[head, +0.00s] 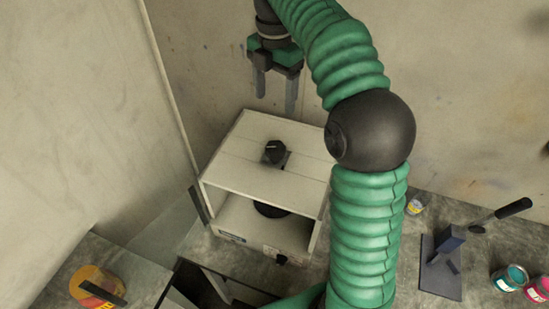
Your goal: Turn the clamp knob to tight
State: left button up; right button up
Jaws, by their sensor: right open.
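A black clamp knob (274,152) sits on top of a white box-shaped frame (232,171) on the grey bench. A small plate or pointer shows beside the knob; its marking is too small to read. My right gripper (275,98) is open and empty, pointing down above and behind the knob, apart from it. Its green ribbed arm rises on the right of the box and bends over at the top. My left gripper is not in view.
The box's open front shows a dark round part (271,210) inside. A dark stand with a lever (441,265), paint tins (510,278) and a small can (414,207) stand right. A yellow-orange round item (92,285) lies lower left. Walls are close behind and left.

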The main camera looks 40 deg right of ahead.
aim_at(276, 146)
jog(key=f, duration=1.5)
jog(key=shift+s+f+p, duration=0.2)
jog(key=shift+p, duration=0.1)
jog(key=shift+f, duration=0.5)
jog(key=c, duration=1.4)
jog(key=shift+o, duration=0.2)
